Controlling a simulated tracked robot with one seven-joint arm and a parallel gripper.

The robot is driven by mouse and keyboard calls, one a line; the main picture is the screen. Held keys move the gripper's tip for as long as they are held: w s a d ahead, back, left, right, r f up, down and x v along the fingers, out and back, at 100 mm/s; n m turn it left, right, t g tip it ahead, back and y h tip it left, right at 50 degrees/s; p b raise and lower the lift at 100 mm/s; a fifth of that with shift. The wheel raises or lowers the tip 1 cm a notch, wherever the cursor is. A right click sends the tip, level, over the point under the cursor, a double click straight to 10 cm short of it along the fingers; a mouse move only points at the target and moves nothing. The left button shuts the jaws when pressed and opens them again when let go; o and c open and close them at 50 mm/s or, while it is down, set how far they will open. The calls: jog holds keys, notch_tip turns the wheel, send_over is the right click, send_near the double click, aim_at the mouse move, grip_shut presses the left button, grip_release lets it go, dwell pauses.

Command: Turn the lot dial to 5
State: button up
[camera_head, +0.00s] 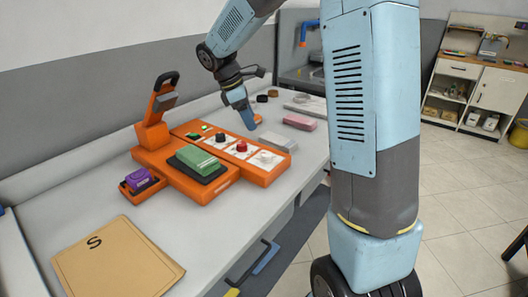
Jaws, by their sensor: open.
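An orange machine (258,171) stands on the counter with a raised orange lever arm (155,125) at its left. Its sloping panel carries a dark knob (220,137), a red knob (241,147) and a pale dial (265,157) on white plates. Their labels and pointer settings are too small to read, so I cannot tell which is the lot dial. My gripper (250,124) points down behind the panel, beyond the knobs and apart from them. It is open and holds nothing visible. Its fingertips are small in the view.
A green pad (197,157) lies on the machine's black plate. A purple block (138,177) sits at its left. A brown envelope marked S (112,262) lies in front. A grey block (279,141) and pink block (299,121) lie to the right.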

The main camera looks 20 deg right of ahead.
aim_at(266, 154)
jog(key=x, duration=1.4)
jog(key=shift+w+a+f, duration=0.1)
jog(key=shift+w+f, duration=0.05)
jog(key=shift+w, duration=0.05)
jog(key=shift+c, duration=0.3)
jog(key=c, duration=0.9)
jog(key=shift+a, duration=0.15)
jog(key=shift+c, duration=0.3)
